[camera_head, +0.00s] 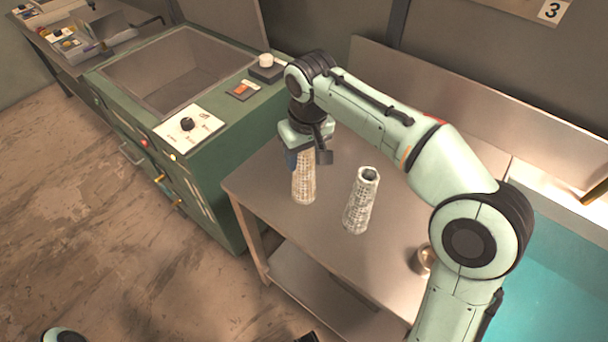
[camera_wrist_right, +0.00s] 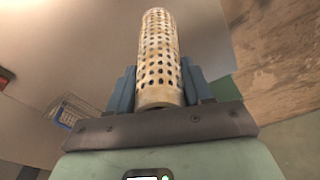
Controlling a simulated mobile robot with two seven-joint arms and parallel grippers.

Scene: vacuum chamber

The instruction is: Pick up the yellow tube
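The yellow tube (camera_head: 304,187), pale and perforated with a yellowish tint, stands upright on the metal table, below my right gripper (camera_head: 305,150). The gripper comes down on it from above and hides its upper end. In the right wrist view, the yellow tube (camera_wrist_right: 160,60) lies between the two blue fingers of my right gripper (camera_wrist_right: 160,88). The fingers sit close against both sides of the tube, with no clear gap. I cannot make out a gap between the tube's base and the table. My left gripper cannot be made out.
A whiter perforated tube (camera_head: 360,203) stands on the table (camera_head: 275,205) to the right of the yellow one. A small round metal object (camera_head: 425,260) is near my right arm. A green cabinet (camera_head: 215,160) with an open basin stands left. A turquoise surface (camera_head: 560,270) lies right.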

